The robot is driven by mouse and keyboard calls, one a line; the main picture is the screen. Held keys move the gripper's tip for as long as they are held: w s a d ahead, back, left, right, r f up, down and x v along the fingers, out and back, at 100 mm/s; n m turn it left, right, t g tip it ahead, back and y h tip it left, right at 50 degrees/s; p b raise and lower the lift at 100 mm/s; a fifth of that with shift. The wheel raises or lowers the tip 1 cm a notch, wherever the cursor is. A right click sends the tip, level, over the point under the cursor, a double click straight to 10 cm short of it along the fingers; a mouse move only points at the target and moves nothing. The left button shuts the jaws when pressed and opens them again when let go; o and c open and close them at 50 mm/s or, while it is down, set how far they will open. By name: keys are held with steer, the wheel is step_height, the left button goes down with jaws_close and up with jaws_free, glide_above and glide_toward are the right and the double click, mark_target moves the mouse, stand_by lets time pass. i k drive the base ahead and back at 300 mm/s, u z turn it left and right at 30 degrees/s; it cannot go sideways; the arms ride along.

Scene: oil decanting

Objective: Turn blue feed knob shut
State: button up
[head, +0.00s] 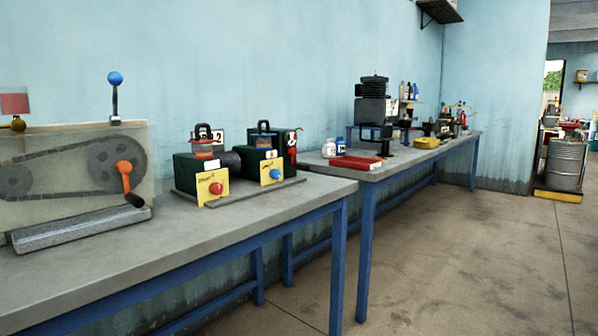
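Several blue parts are in the head view, and I cannot tell for sure which is the feed knob. A round blue knob (275,174) sits on the yellow front plate (264,166) of the right dark green box (241,177). A blue ball (115,78) tops an upright lever on the belt-and-pulley machine (75,170) at the left. Whether either is open or shut cannot be read. My gripper is not in view.
A second green box with a red knob (215,188) stands left of the blue-knobbed one. The grey bench (180,245) continues into a farther bench (350,174) with a red book (356,162) and small apparatus. A metal drum (565,165) stands far right. Floor (450,260) in front is clear.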

mark_target(274, 174)
steer(key=u, duration=0.45)
steer(key=i, duration=0.9)
steer(key=u, duration=0.7)
